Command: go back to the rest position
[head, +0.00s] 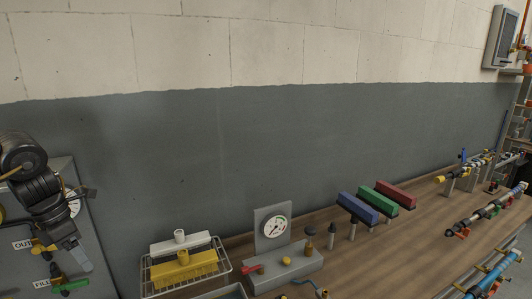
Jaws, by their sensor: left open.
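My left gripper (84,226) is at the left edge of the head view, its dark arm coming in from the left. Its fingers are spread and I see nothing between them. It is in front of a grey panel (88,255) that carries a gauge, labels reading OUT and FILL, and a green-handled valve (70,286). The gripper hides part of the panel and gauge. I cannot tell whether it touches the panel. My right gripper is not in view.
A wooden bench (400,240) runs along the wall. On it are a wire basket (228,268) with yellow and white pieces, a gauge block (262,220), blue, green and red blocks (378,200), and pipe fittings at the right. Bench middle is mostly clear.

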